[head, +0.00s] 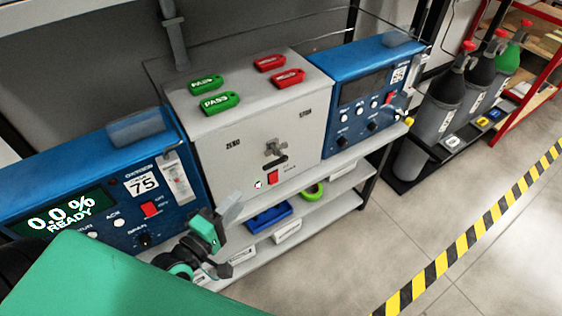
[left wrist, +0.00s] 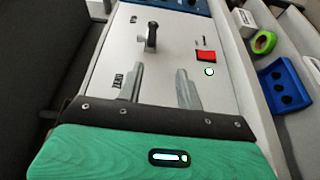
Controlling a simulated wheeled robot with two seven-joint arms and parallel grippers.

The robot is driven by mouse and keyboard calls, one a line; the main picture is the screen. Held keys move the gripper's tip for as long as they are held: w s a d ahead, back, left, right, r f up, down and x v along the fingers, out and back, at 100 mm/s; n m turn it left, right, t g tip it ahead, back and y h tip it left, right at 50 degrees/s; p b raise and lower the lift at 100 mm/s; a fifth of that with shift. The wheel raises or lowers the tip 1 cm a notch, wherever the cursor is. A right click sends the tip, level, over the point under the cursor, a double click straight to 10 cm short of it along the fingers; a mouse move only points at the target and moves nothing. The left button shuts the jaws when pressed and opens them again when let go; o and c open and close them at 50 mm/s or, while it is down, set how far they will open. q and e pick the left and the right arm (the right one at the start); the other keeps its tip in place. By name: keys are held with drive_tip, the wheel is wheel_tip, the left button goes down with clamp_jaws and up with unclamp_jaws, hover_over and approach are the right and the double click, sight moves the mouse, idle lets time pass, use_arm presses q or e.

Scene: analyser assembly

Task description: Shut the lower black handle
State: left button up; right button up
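The lower black handle (head: 268,163) is on the front of the light grey cabinet (head: 230,175), just below a metal fitting (head: 275,147) and above a red switch (head: 273,177). My left gripper (head: 232,207) is in front of the cabinet, below and left of the handle. In the left wrist view its two grey fingers (left wrist: 160,70) are apart with nothing between them. A dark handle (left wrist: 151,37) shows beyond the fingertips, apart from them; I cannot tell if it is the lower one. My right gripper is not in view.
Blue analysers (head: 140,185) and (head: 365,90) flank the cabinet. Green and red tags (head: 220,103) lie on its top. A lower shelf (head: 320,205) holds a blue bin (head: 269,217) and green tape (head: 312,193). Gas cylinders (head: 440,105) stand right. Open floor is in front.

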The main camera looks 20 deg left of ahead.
sight(267, 168)
use_arm(q)
drive_tip(key=p+x, duration=0.1)
drive_tip(key=x, duration=0.3)
drive_tip(key=r+p+x, duration=0.1)
drive_tip(key=x, duration=0.3)
drive_tip(key=p+x, duration=0.1)
drive_tip(key=x, duration=0.3)
drive_tip(key=shift+d+r, duration=0.3)
drive_tip(key=shift+r, duration=0.1)
drive_tip(key=shift+x, duration=0.9)
drive_tip(key=shift+f, duration=0.15)
clamp_jaws()
